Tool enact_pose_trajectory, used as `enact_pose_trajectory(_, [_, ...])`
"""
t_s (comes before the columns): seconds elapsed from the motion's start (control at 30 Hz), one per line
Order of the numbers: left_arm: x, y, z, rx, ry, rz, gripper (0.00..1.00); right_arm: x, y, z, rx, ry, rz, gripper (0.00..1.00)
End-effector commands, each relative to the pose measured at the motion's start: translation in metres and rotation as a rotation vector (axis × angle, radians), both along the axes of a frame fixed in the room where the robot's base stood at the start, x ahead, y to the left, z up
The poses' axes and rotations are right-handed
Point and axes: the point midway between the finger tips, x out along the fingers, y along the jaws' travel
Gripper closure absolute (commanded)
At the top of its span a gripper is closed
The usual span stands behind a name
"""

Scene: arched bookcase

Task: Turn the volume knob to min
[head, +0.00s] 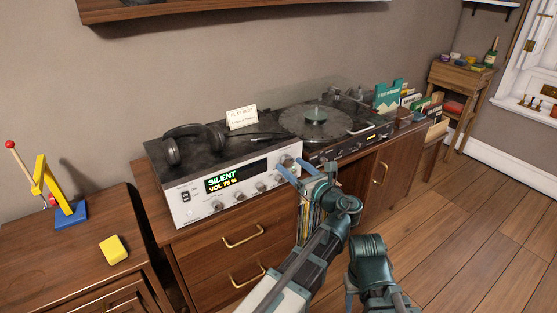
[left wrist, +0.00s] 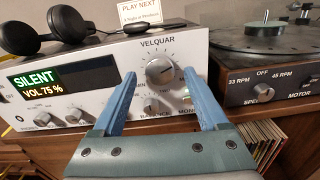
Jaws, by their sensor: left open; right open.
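The volume knob (head: 286,160) is the large silver knob at the upper right of the white amplifier's front (head: 195,208). It also shows in the left wrist view (left wrist: 160,72). The display (left wrist: 47,82) reads SILENT, VOL 75 %. My left gripper (head: 296,167) is open, with its blue fingers pointing at the amplifier's right end. In the left wrist view its fingertips (left wrist: 158,76) lie on either side of the knob; I cannot tell whether they touch it. My right gripper (head: 352,287) is low, right of my left arm, apart from the furniture; its fingers are mostly hidden.
Black headphones (head: 190,143) and a PLAY NEXT card (head: 241,117) are on top of the amplifier. Smaller knobs, including balance (left wrist: 152,103), sit below the large knob. A turntable (head: 320,125) stands close on the right. Floor is clear at the right.

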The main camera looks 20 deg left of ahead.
Motion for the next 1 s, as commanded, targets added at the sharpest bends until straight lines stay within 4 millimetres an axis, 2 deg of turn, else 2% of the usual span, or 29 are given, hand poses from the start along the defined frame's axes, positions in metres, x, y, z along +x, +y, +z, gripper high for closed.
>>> enact_pose_trajectory(0.37, [0.0026,-0.0014,0.0,0.0,0.0,-0.001,0.26,-0.0002,-0.0002,0.0,0.0,0.0,0.0,0.5])
enact_pose_trajectory(0.77, [0.0025,-0.0012,0.0,0.0,0.0,-0.001,0.98,-0.0002,-0.0002,0.0,0.0,0.0,0.0,0.5])
enact_pose_trajectory(0.8, [0.0025,-0.0012,0.0,0.0,0.0,-0.001,1.0,-0.0002,-0.0002,0.0,0.0,0.0,0.0,0.5])
enact_pose_trajectory(1.0, [0.0026,-0.0013,0.0,-0.007,-0.009,-0.001,1.0,-0.0002,-0.0002,0.0,0.0,0.0,0.0,0.5])
